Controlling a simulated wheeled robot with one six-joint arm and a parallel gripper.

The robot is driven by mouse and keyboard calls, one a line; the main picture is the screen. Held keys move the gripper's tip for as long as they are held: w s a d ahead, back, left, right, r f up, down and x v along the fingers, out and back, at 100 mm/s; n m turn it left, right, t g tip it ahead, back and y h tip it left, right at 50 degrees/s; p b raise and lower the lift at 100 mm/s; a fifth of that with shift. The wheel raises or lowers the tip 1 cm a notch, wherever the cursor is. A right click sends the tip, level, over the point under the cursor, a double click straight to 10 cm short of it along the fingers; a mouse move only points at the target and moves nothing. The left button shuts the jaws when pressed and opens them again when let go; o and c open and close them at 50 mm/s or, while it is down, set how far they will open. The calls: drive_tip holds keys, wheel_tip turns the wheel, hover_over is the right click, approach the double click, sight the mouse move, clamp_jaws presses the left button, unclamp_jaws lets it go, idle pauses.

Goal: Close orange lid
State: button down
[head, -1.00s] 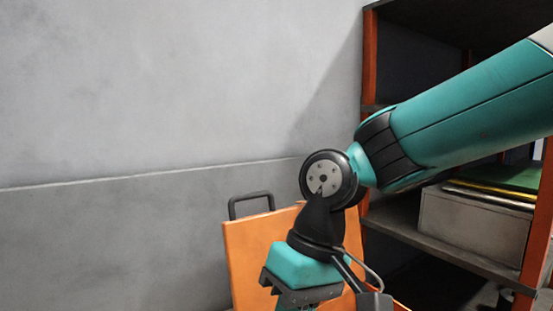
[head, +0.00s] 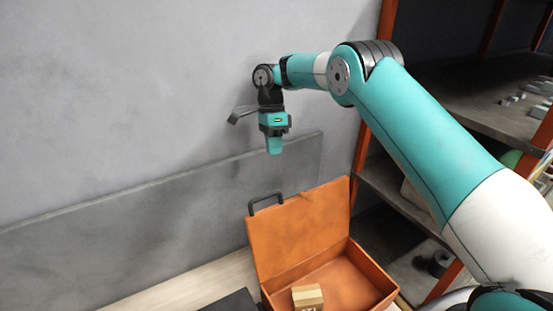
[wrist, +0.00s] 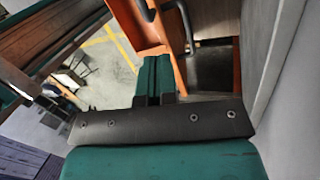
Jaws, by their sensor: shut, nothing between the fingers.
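The orange lid (head: 290,232) stands open and upright at the back of an orange box (head: 372,272) in the head view. A dark handle (head: 265,202) sticks up from its top edge. My gripper (head: 275,150) is above the lid, near the grey wall, pointing down. It is shut and empty, clearly apart from the lid and handle. In the wrist view my teal fingers (wrist: 153,75) are together, with orange surfaces beyond them; I cannot tell which belong to the lid. A small cardboard box (head: 307,297) sits in the orange box near its front left.
A grey wall (head: 120,90) with a darker lower panel (head: 140,240) stands behind the lid. A shelf unit with orange posts (head: 388,40) stands at the right. A dark object (head: 232,301) lies left of the box on a light surface (head: 180,283).

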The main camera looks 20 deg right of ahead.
drive_tip(key=b+x, duration=0.9)
drive_tip(key=b, duration=0.4)
drive_tip(key=shift+f, duration=0.45)
drive_tip(key=shift+b, duration=0.3)
drive_tip(key=shift+s, duration=0.2)
